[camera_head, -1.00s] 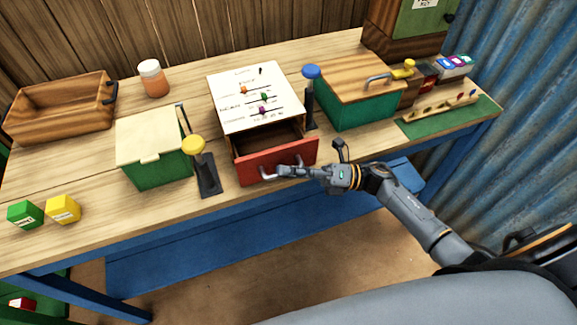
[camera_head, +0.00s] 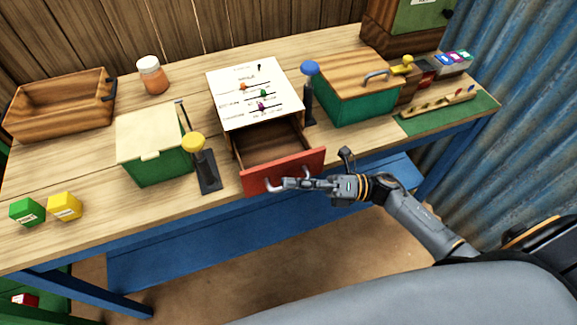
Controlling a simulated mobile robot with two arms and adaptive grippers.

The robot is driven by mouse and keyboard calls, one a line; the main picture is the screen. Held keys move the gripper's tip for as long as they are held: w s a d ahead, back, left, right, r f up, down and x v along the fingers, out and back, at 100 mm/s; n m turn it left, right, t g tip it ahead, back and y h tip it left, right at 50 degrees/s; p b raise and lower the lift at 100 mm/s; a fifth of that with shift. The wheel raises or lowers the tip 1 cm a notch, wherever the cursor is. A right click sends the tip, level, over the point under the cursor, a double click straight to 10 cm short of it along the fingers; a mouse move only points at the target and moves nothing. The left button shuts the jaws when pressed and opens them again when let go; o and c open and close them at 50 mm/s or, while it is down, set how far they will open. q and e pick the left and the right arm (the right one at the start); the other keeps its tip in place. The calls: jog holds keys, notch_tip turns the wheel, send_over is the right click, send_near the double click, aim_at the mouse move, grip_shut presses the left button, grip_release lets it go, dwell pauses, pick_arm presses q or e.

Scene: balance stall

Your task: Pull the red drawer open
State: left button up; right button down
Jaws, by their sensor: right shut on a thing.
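The red drawer (camera_head: 262,178) sits under a white panel with sliders (camera_head: 253,95), near the front edge of the table. It stands partly open, and its wooden inside shows empty. It has a light metal handle (camera_head: 271,182) on its red front. My right gripper (camera_head: 292,184) reaches in from the right and is shut on the handle, in front of the drawer's right half. Its fingers hide part of the handle. My left gripper is not in view.
A yellow-knobbed lever (camera_head: 207,172) stands close left of the drawer and a blue-knobbed lever (camera_head: 309,97) to its right. A green box with a cream lid (camera_head: 152,142) and a green box with a wooden lid (camera_head: 360,95) flank them. Free floor (camera_head: 330,240) lies in front.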

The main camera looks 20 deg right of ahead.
jog(key=s, duration=0.4)
jog(key=c, duration=1.7)
grip_release()
jog(key=shift+o, duration=0.2)
jog(key=shift+d, duration=0.1)
jog(key=v, duration=1.2)
